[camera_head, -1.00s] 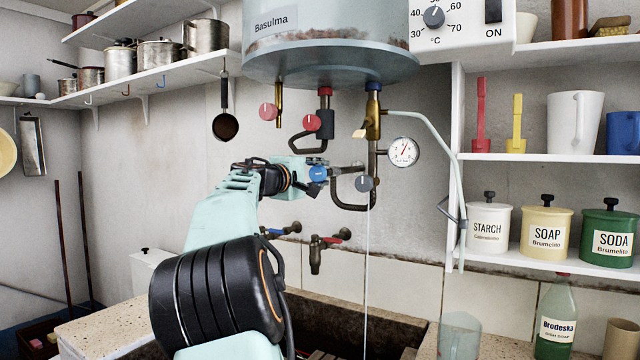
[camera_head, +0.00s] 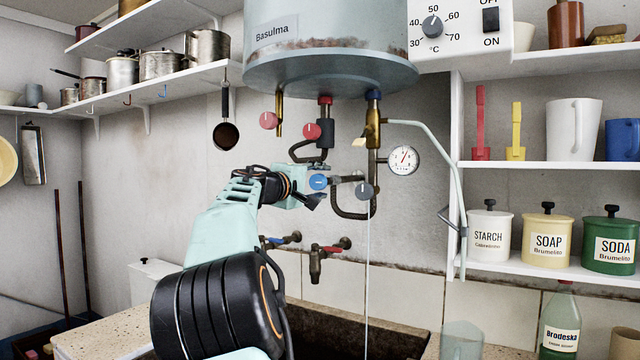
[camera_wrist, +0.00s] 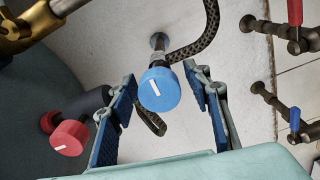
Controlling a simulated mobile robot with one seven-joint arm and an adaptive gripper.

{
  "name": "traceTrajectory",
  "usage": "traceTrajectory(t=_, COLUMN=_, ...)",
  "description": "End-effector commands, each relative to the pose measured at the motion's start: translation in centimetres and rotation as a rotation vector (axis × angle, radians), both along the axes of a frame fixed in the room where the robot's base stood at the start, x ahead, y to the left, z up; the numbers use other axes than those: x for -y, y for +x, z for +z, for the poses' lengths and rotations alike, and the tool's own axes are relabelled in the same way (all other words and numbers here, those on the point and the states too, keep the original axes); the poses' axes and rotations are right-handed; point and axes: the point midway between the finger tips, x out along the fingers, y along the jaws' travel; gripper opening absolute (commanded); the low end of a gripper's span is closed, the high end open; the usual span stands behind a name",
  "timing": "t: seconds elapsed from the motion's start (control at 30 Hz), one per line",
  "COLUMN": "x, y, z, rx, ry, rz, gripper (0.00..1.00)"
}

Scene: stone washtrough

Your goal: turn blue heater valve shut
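The blue valve knob (camera_head: 318,182) is round with a white mark that lies about level in the head view. It is under the heater tank (camera_head: 330,50), on the pipework. My gripper (camera_head: 312,199) is at the knob, coming from the left. In the wrist view, my gripper (camera_wrist: 162,80) is open, with one finger on each side of the blue knob (camera_wrist: 159,90). Gaps show on both sides, and nothing is held. How deep the knob sits between the fingers I cannot tell.
Two red knobs (camera_head: 312,131) (camera_head: 268,121) and a grey knob (camera_head: 363,190) are close by. A dial gauge (camera_head: 404,159) is at right. A thin pale line runs down below the pipes towards the trough (camera_head: 400,325). Wall taps (camera_head: 316,262) are below my gripper.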

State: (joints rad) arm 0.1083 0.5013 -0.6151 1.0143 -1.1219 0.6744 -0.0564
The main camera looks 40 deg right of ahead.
Motion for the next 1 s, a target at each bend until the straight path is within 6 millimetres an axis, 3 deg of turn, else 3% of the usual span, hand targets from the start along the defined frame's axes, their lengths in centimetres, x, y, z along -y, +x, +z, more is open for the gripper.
traceTrajectory(t=0.3, x=-0.1, y=0.0, z=0.0, rx=-0.001, ry=0.000, rz=0.000, gripper=0.47)
traceTrajectory(t=0.47, x=-1.3, y=-0.2, z=0.1, rx=0.000, ry=0.001, rz=0.003, gripper=0.47)
traceTrajectory(t=1.0, x=-9.3, y=-2.6, z=0.0, rx=0.001, ry=0.002, rz=0.004, gripper=0.47)
